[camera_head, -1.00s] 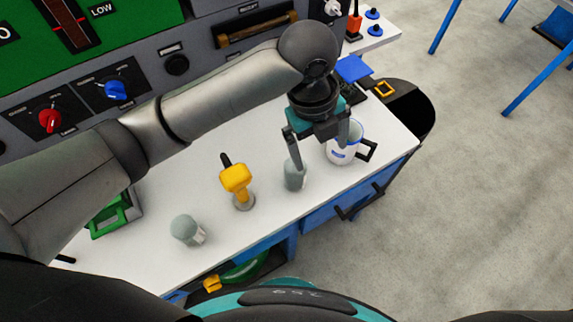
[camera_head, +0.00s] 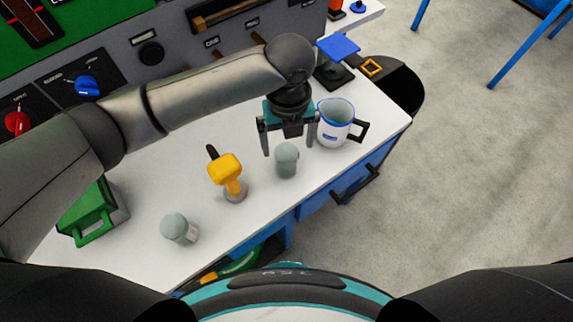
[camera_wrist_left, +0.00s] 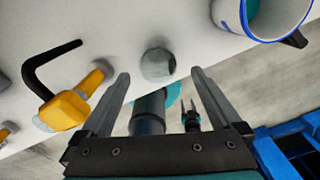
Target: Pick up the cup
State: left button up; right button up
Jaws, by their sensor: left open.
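The cup is a white mug (camera_head: 333,127) with a blue rim and a dark handle. It stands upright near the right end of the white worktop. It also shows at the top right of the left wrist view (camera_wrist_left: 262,22). My left gripper (camera_head: 288,149) is open and empty, to the left of the mug. Its fingers are spread at a grey round-topped cylinder (camera_head: 287,160), which appears between the fingertips in the left wrist view (camera_wrist_left: 158,66). Whether they touch it cannot be told. My right gripper is out of view.
A yellow-headed tool (camera_head: 226,172) stands left of the grey cylinder. A second grey cylinder (camera_head: 178,228) is near the front edge, and a green box (camera_head: 92,215) is at the left. A blue-topped stand (camera_head: 338,50) is behind the mug. The control panel backs the worktop (camera_head: 140,205).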

aim_at(287, 155)
pick_arm(q)
notch_tip(287, 155, down, 5)
jog(key=shift+a+f+b, duration=0.15)
jog(key=shift+b, duration=0.6)
grip_shut()
dwell(0.4)
